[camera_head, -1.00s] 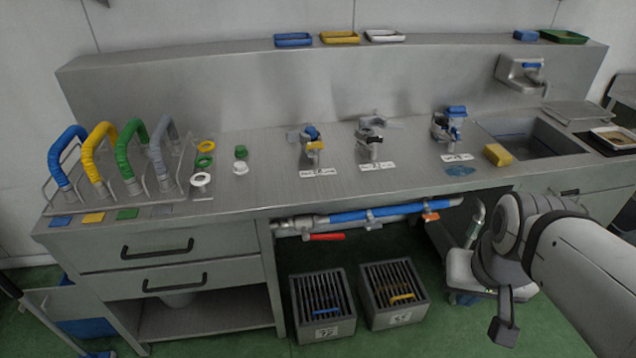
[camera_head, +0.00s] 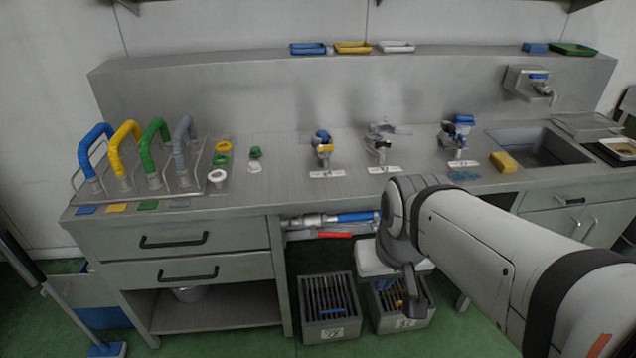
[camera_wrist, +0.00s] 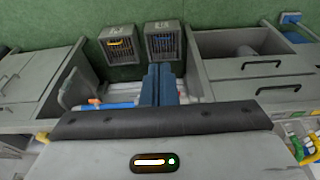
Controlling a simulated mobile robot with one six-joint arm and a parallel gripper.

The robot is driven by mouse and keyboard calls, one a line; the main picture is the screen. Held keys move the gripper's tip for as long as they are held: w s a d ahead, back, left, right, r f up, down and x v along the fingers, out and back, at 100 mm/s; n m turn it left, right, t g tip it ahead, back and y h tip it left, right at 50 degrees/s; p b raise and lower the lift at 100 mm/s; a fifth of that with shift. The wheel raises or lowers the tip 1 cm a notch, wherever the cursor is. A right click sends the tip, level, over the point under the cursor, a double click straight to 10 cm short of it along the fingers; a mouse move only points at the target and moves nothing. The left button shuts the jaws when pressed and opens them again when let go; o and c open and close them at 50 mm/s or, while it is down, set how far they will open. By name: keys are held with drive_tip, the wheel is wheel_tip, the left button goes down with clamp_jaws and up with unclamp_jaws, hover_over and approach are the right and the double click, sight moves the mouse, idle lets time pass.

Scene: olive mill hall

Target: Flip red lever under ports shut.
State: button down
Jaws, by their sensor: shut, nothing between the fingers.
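The red lever (camera_head: 335,235) lies roughly level under the bench, just below and along the pipe with its metal valve body (camera_head: 312,220) and blue sleeve (camera_head: 355,216). Above it on the bench are the ports with fittings, a left one (camera_head: 322,150), a middle one (camera_head: 380,150) and a right one (camera_head: 458,135). My gripper (camera_head: 418,300) hangs low in front of the bench, to the right of the lever and apart from it. In the wrist view my gripper (camera_wrist: 158,70) has its two blue fingers together and empty. I cannot make out the red lever in the wrist view.
Two slotted grey crates stand on the green floor, a left one (camera_head: 328,328) and a right one (camera_head: 385,318) partly behind my gripper. A drawer unit (camera_head: 190,240) bounds the left side. My arm hides the right part of the pipe and under-bench space.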

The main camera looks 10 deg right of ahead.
sight(339, 233)
drive_tip(key=w+d+f+t+y+b, duration=0.1)
drive_tip(key=w+f+b, duration=0.4)
drive_tip(key=w, duration=1.1)
drive_tip(key=w+d+f+t+y+b, duration=0.1)
drive_tip(key=w+f+b, duration=0.4)
drive_tip(key=w+f, duration=0.6)
drive_tip(key=w+d+t, duration=0.1)
drive_tip(key=w, duration=0.3)
drive_tip(key=shift+w, duration=0.4)
drive_tip(key=shift+d+f, duration=0.1)
drive_tip(key=b+x, duration=0.1)
drive_tip(key=x, duration=1.2)
drive_tip(key=shift+w+f, duration=0.3)
